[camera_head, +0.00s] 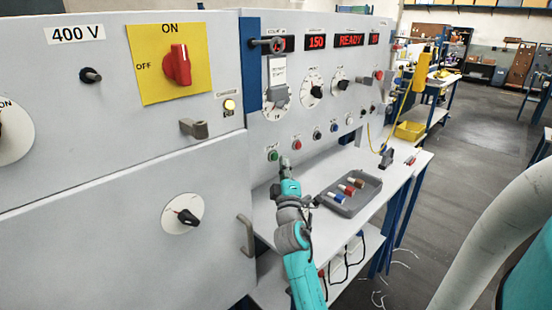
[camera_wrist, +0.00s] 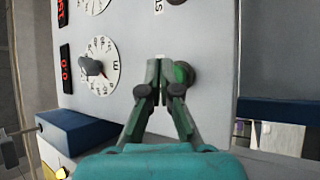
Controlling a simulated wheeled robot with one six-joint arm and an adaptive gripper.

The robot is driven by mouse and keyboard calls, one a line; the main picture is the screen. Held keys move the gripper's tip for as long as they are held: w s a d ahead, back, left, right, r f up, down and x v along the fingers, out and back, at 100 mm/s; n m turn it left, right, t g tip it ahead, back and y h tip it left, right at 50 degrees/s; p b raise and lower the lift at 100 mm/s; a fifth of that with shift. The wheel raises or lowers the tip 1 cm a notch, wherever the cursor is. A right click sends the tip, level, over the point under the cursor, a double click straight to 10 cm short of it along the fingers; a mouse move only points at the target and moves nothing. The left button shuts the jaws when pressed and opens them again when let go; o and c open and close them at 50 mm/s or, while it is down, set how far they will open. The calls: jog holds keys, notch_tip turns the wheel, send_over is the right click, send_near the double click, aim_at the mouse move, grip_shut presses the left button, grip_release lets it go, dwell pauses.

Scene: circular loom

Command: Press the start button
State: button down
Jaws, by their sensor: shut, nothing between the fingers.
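The green button (camera_head: 272,155), which I take for the start button, sits at the lower left of the grey control panel (camera_head: 300,147). Its label is too small to read. My gripper (camera_head: 284,162) is shut and empty, with its tips close to the green button, just right of it in the head view. In the wrist view my gripper's closed fingers (camera_wrist: 160,66) point at the panel. The green button (camera_wrist: 184,74) shows right behind and beside them, partly hidden by the right finger. I cannot tell whether the tips touch it.
A red button (camera_head: 296,147) and other buttons run to the right along the panel. Below, a grey tray (camera_head: 350,206) with several coloured spools stands on the white shelf. A metal handle (camera_head: 246,236) sticks out of the cabinet at left.

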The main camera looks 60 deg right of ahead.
jog(key=shift+w, duration=0.15)
dwell(0.7)
jog(key=shift+w+d, duration=0.1)
jog(key=shift+w, duration=0.15)
jog(key=shift+w+d, duration=0.1)
jog(key=shift+w, duration=0.35)
dwell(0.8)
jog(key=shift+s, duration=0.15)
jog(key=shift+s+a, duration=0.25)
jog(key=shift+s, duration=0.45)
